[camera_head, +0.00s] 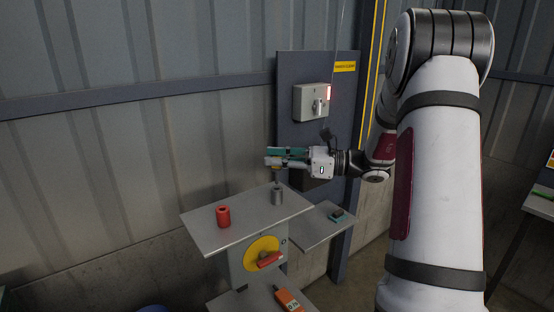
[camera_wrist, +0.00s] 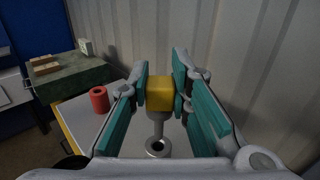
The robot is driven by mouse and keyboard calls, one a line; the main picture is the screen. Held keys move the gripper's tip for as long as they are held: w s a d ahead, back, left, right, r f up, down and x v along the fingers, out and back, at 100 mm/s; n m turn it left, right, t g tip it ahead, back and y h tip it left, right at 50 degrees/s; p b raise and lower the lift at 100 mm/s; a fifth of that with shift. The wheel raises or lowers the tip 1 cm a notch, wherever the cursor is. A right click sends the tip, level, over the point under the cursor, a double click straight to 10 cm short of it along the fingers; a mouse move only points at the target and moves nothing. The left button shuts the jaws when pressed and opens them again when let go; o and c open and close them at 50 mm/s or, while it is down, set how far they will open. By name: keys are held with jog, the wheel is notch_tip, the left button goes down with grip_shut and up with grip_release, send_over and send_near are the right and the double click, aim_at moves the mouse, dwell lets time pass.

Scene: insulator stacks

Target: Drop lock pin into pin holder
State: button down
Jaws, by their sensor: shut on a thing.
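The lock pin has a yellow block head (camera_wrist: 160,94) and a grey shaft (camera_wrist: 158,125) pointing down. My gripper (camera_head: 272,157) is shut on the yellow head, which sits between the teal finger pads (camera_wrist: 160,100) in the wrist view. A grey cylinder (camera_head: 277,197), which looks like the pin holder, stands upright on the grey table below my gripper. Its round rim (camera_wrist: 159,153) with a dark hole shows beneath the shaft in the wrist view. The shaft's tip appears above the cylinder; the exact gap and alignment cannot be told.
A red cylinder (camera_head: 223,216) stands on the grey tabletop (camera_head: 248,222), left of the grey cylinder. A switch box (camera_head: 311,102) is on the panel behind my gripper. A yellow disc with a red handle (camera_head: 267,260) is under the table edge. A lower shelf (camera_head: 312,226) lies right.

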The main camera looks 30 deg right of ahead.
aim_at(277, 177)
jog(key=shift+f+b, duration=0.55)
jog(key=shift+f, duration=2)
jog(key=c, duration=1.4)
grip_release()
jog(key=v, duration=1.2)
